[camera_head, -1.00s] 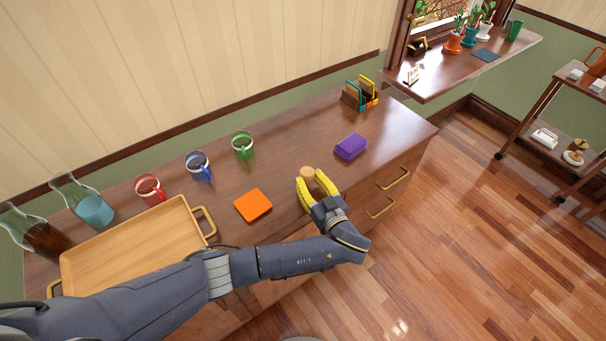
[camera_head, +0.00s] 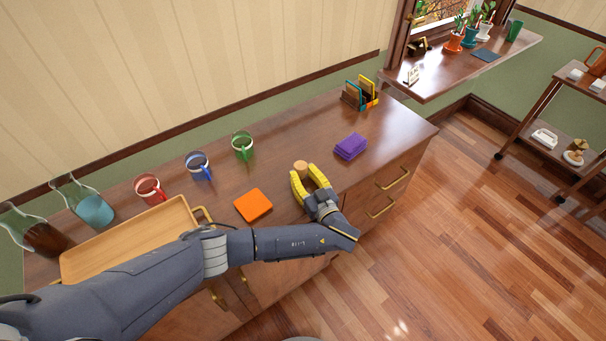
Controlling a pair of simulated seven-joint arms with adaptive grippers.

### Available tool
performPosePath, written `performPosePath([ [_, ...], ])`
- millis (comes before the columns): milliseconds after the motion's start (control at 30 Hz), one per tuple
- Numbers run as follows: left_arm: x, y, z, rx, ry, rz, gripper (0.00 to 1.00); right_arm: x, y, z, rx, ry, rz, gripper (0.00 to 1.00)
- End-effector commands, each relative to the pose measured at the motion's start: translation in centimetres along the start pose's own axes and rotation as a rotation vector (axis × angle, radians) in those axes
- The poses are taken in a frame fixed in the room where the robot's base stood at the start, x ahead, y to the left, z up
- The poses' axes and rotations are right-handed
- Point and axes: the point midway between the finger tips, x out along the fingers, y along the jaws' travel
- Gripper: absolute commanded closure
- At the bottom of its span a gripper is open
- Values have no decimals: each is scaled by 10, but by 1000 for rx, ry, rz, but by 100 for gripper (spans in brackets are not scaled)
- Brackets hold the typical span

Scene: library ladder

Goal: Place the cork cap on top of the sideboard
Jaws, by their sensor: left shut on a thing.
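The cork cap (camera_head: 301,167) is a small light-brown round piece between the yellow fingertips of my left gripper (camera_head: 304,176). The gripper is shut on it. The gripper and cap are over the front part of the sideboard (camera_head: 285,130), a dark wooden cabinet with brass handles. I cannot tell whether the cap touches the top or is held just above it. My right gripper is not in view.
An orange square (camera_head: 253,205) lies left of my gripper, a purple block (camera_head: 351,146) right of it. A wooden tray (camera_head: 130,245), two bottles (camera_head: 92,207) and red, blue and green mugs (camera_head: 242,146) stand to the left. A holder (camera_head: 360,94) is at the back.

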Motion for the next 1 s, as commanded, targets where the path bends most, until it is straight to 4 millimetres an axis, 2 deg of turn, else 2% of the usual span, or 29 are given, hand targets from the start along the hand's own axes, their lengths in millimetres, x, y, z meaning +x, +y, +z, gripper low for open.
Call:
performPosePath([
  [67, 0, 0, 2, 1, 0, -1, 85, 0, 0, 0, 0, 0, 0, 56],
  [100, 0, 0, 2, 0, 0, 0, 61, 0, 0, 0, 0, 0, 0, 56],
  [300, 0, 0, 2, 0, 0, 0, 41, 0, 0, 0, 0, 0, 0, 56],
  [667, 0, 0, -2, -1, 0, 1, 41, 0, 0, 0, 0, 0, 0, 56],
  [867, -25, 0, 1, 0, -7, 1, 41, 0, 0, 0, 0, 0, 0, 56],
  [1000, -49, 0, 1, -2, -7, 1, 41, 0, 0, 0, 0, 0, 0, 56],
])
